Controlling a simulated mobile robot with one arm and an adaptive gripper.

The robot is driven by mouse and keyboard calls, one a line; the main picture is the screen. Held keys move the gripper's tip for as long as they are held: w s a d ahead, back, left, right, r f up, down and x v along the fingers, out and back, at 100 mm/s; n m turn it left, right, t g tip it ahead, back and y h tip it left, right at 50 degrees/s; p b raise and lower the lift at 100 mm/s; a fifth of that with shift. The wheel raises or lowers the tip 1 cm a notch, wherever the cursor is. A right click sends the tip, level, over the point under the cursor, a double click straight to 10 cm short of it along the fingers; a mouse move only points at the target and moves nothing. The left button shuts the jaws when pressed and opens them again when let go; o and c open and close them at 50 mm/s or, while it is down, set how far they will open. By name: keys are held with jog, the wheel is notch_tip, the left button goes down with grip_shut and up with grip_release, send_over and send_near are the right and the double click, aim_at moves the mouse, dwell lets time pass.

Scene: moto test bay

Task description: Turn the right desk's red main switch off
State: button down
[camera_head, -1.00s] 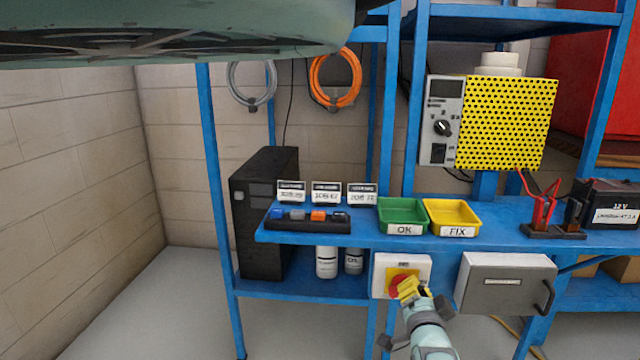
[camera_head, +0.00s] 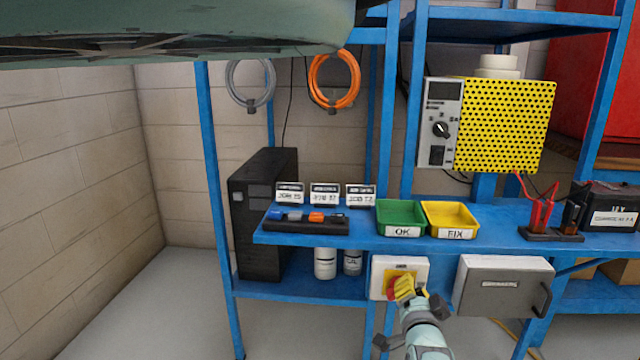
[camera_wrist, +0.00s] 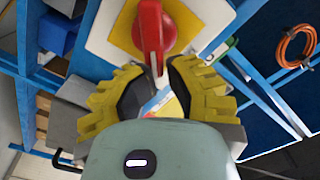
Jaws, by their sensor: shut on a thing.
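The red main switch (camera_head: 391,291) sits on a yellow plate in a white box (camera_head: 379,270) under the front edge of the blue desk. In the wrist view its red handle (camera_wrist: 151,32) points down the picture, between my yellow finger pads. My gripper (camera_head: 403,290) is shut on this handle. It also shows in the wrist view (camera_wrist: 157,76). My fingers hide part of the switch in the head view.
A grey box with a handle (camera_head: 500,287) hangs just right of the switch. Green (camera_head: 400,218) and yellow (camera_head: 450,219) trays stand on the desk above. Blue shelf posts stand close by. The floor at left is clear.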

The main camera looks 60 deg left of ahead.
jog(key=shift+s+a+r, duration=0.4)
jog(key=shift+a, duration=0.1)
dwell(1.1)
jog(key=shift+w+d+f, duration=0.15)
jog(key=shift+d+f, duration=0.05)
jog(key=shift+f, duration=0.05)
jog(key=shift+d+r, duration=0.1)
jog(key=shift+s+d+r, duration=0.2)
jog(key=shift+s+d, duration=0.05)
jog(key=shift+s, duration=0.15)
jog(key=p+v, duration=0.1)
jog(key=v, duration=0.5)
jog(key=shift+f+p, duration=0.2)
jog(key=shift+p, duration=0.1)
jog(key=shift+w+d, duration=0.15)
